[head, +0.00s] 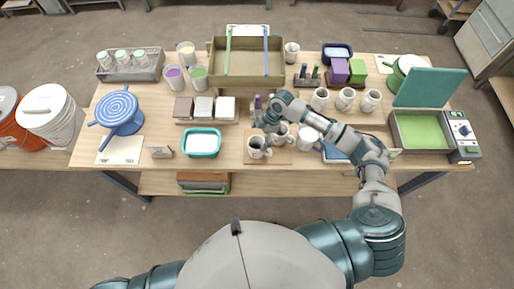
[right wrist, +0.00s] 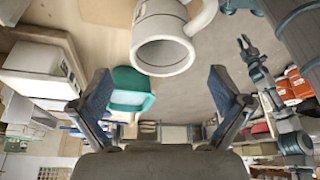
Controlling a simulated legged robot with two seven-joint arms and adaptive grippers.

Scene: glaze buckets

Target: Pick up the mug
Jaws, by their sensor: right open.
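A white mug (head: 258,147) stands on a light wooden board (head: 250,161) near the table's front edge. A second white mug (head: 283,134) stands just right of it, partly behind my right arm. My right gripper (head: 265,135) is low by these mugs. In the right wrist view, a white mug (right wrist: 163,45) with its round mouth and handle shows large at the top. My right gripper (right wrist: 160,78) has its fingers spread there, with nothing held between them. I cannot tell which mug that is. My left gripper does not clearly show.
A third white mug (head: 307,139) stands right of the board, with several more mugs behind. A teal tub (head: 201,142) stands to the left, with tile blocks (head: 204,108) behind it. A large tray (head: 218,64) is at the back.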

